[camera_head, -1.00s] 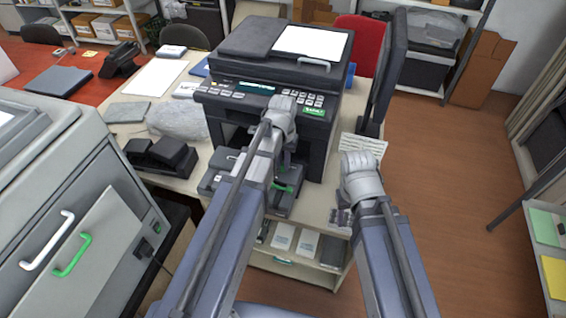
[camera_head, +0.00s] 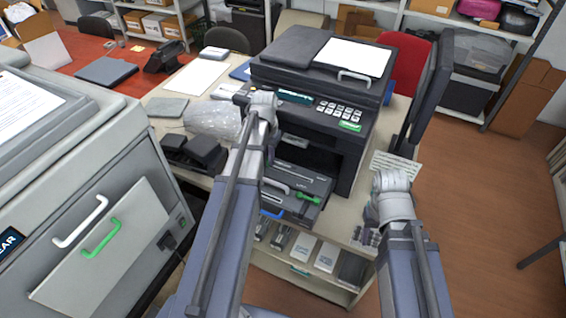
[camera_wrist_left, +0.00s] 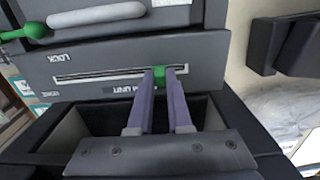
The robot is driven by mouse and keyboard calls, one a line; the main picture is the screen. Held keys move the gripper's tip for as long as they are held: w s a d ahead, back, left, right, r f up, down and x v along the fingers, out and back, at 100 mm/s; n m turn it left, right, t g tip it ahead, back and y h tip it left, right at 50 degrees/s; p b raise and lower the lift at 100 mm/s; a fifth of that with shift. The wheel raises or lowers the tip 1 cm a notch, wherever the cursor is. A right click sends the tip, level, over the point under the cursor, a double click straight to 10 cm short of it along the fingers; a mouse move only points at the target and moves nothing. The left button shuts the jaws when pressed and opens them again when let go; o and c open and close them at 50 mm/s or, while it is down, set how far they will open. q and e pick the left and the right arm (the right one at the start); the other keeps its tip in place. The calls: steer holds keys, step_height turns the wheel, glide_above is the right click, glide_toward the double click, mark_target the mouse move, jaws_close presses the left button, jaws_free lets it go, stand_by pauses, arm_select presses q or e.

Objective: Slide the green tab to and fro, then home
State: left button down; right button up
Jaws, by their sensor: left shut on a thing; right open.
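The green tab (camera_wrist_left: 159,77) sits in a long pale slot on the front of a dark grey unit (camera_wrist_left: 90,68), towards the right end of the slot in the left wrist view. My left gripper (camera_wrist_left: 161,72) is shut on the tab, one fingertip on each side. In the head view the same unit (camera_head: 300,178) lies in the printer's open front, and my left arm hides the tab and fingertips. A grey handle and a green lever (camera_head: 308,198) also show on it. My right gripper (camera_head: 368,235) is open and empty, right of the unit.
The black printer (camera_head: 320,85) stands on a pale table (camera_head: 168,105). A large grey machine (camera_head: 110,190) with white and green handles is at the left. Shelves below hold boxes.

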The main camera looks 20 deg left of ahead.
arm_select(q)
steer(key=shift+w+a, duration=0.1)
steer(key=shift+a, duration=0.65)
steer(key=c, duration=0.8)
jaws_free()
steer(key=shift+a, duration=0.1)
steer(key=shift+c, duration=0.2)
steer(key=shift+r, duration=0.1)
step_height(320, 180, up, 8)
steer(key=p, duration=0.7)
steer(key=shift+f+p, duration=0.2)
steer(key=shift+p, duration=0.2)
